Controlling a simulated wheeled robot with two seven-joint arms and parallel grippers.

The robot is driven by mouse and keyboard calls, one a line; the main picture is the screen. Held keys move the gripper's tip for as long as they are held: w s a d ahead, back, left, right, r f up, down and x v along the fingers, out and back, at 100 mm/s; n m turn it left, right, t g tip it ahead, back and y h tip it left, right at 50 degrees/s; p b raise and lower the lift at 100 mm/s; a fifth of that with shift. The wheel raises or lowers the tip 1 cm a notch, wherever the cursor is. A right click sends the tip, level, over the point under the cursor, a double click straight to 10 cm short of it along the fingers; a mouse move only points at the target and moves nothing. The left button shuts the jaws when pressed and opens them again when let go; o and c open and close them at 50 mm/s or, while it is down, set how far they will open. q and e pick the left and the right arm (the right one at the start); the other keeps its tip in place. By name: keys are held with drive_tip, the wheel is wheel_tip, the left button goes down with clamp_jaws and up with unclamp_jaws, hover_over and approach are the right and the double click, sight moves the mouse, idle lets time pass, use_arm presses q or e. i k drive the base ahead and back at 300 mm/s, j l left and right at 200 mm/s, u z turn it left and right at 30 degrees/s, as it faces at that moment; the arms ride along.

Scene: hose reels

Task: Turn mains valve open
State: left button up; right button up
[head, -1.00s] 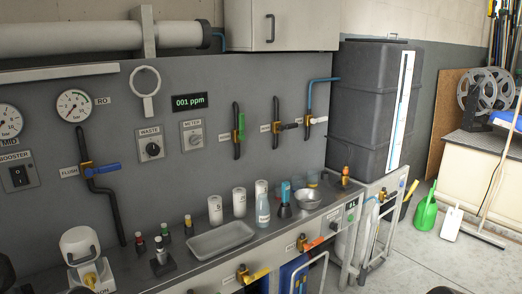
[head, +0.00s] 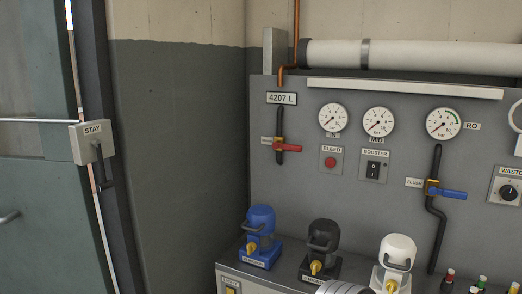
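A valve with a red lever (head: 287,147) sits on a vertical black pipe at the left of the grey panel in the head view. The lever lies level, across the pipe, pointing right. A small label (head: 267,140) stands at its left; its print is too small to read surely. A blue-handled valve (head: 452,194) labelled FLUSH is on another black pipe to the right, its lever also level. Neither of my grippers can be made out in this view.
Blue (head: 261,222), black (head: 323,235) and white (head: 397,251) housings with yellow knobs stand on the bench below. Gauges, a red BLEED button (head: 331,162) and a BOOSTER switch (head: 373,170) fill the panel. A teal door (head: 40,200) with a STAY box is at left.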

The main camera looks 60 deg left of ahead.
sight(288, 147)
drive_tip(key=u, duration=1.75)
